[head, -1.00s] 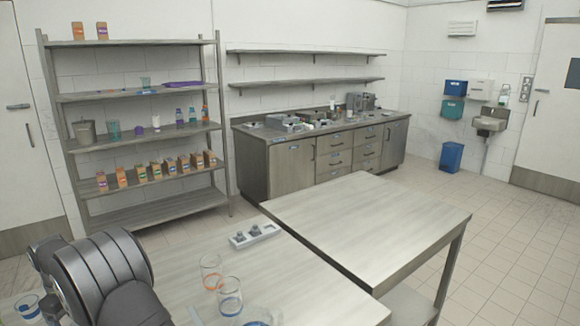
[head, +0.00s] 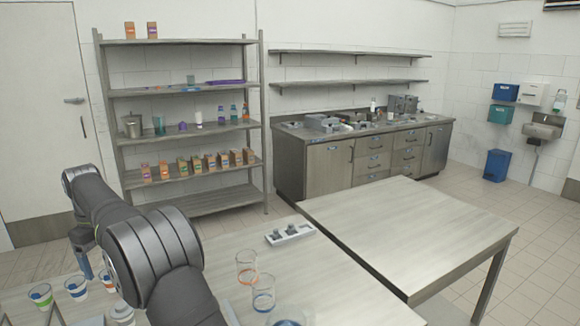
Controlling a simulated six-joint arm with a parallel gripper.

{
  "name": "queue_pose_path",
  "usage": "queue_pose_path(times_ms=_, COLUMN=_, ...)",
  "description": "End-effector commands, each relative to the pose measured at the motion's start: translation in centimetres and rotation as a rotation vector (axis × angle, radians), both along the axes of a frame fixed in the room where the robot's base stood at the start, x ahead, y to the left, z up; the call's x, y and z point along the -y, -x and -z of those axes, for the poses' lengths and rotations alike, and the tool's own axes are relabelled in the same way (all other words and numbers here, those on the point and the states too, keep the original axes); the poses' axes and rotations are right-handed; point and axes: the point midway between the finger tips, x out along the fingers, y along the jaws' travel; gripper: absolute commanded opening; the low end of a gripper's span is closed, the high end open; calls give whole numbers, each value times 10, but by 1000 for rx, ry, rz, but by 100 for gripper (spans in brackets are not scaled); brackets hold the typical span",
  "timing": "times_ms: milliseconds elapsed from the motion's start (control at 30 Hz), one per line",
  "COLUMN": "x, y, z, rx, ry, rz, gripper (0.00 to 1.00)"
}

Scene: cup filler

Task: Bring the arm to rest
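My dark grey arm rises from the bottom edge and bends over the left end of the near table (head: 345,295). Its far end hangs down at the left, where part of my gripper (head: 88,265) shows small and partly hidden by the arm. I cannot make out its fingers or whether it holds anything.
Clear glasses with an orange band (head: 246,267) and a blue band (head: 263,292) stand right of my arm. A white tray (head: 290,234) with small grey pieces lies behind them. A bare second table (head: 400,230) adjoins at right. A stocked shelf rack (head: 190,140) stands behind.

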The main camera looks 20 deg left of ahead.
Motion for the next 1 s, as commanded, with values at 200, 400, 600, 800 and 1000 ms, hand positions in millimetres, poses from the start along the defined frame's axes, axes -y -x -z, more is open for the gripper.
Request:
queue_pose_path(times_ms=200, x=1, y=1, z=-4, rx=-3, ry=5, rz=0, gripper=83)
queue_pose_path(times_ms=400, x=1, y=0, z=37, rx=-2, ry=4, rz=0, gripper=83)
queue_pose_path(times_ms=600, x=1, y=0, z=78, rx=-2, ry=4, rz=0, gripper=83)
queue_pose_path(times_ms=800, x=0, y=0, z=118, rx=-1, ry=2, rz=0, gripper=83)
queue_pose_path(times_ms=1000, x=0, y=0, z=148, rx=1, ry=-1, rz=0, gripper=83)
